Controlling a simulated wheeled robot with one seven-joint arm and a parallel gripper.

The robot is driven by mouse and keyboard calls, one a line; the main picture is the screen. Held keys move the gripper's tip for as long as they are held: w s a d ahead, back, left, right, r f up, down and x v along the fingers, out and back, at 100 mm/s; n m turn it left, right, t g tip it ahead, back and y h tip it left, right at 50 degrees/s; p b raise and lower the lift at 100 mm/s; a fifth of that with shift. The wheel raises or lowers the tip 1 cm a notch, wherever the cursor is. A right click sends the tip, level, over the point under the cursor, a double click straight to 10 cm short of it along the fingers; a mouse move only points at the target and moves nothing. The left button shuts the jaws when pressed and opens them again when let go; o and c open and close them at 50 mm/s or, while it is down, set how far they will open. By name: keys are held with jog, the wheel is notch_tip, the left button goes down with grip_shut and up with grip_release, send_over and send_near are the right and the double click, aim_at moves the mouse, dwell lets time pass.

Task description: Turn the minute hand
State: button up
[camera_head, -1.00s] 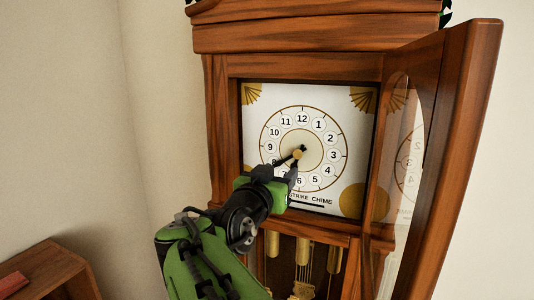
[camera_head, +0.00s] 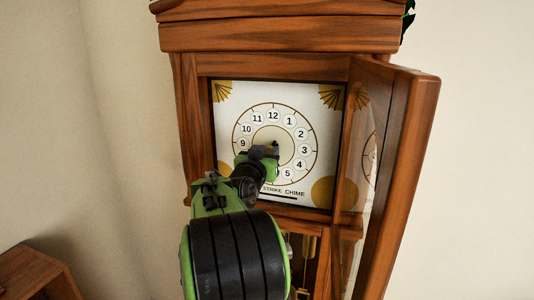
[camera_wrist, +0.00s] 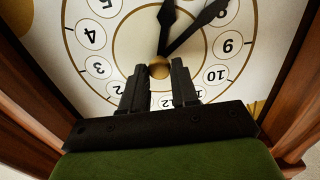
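The clock's white dial (camera_head: 308,120) faces me inside a wooden case. In the wrist view the dial (camera_wrist: 250,70) appears upside down. Two black spade-shaped hands leave the brass hub (camera_wrist: 160,70): one hand (camera_wrist: 166,25) points near 6, the other (camera_wrist: 205,18) between 7 and 8. I cannot tell for sure which is the minute hand; the second seems to reach farther. My gripper (camera_wrist: 158,80) is open, its fingers apart just on the 12 side of the hub, with no hand between them. In the head view my gripper (camera_head: 276,148) covers the dial's middle and hides the hands.
The clock's glazed wooden door (camera_head: 405,170) stands open on the right, close to the dial. The case frame (camera_head: 190,130) borders the dial on the left. Brass weights (camera_head: 308,246) hang below. A low wooden piece of furniture (camera_head: 38,272) stands at bottom left.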

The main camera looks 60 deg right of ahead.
grip_shut()
jog(key=shift+m+b, duration=0.3)
jog(key=shift+b, duration=0.25)
jog(key=m+b, duration=0.6)
jog(key=m, duration=0.2)
jog(key=m+b, duration=0.6)
jog(key=m, duration=0.2)
jog(key=m+b, duration=0.7)
jog(key=m, duration=0.1)
jog(key=shift+s+f, duration=0.1)
jog(key=shift+f, duration=0.15)
jog(key=shift+m, duration=0.3)
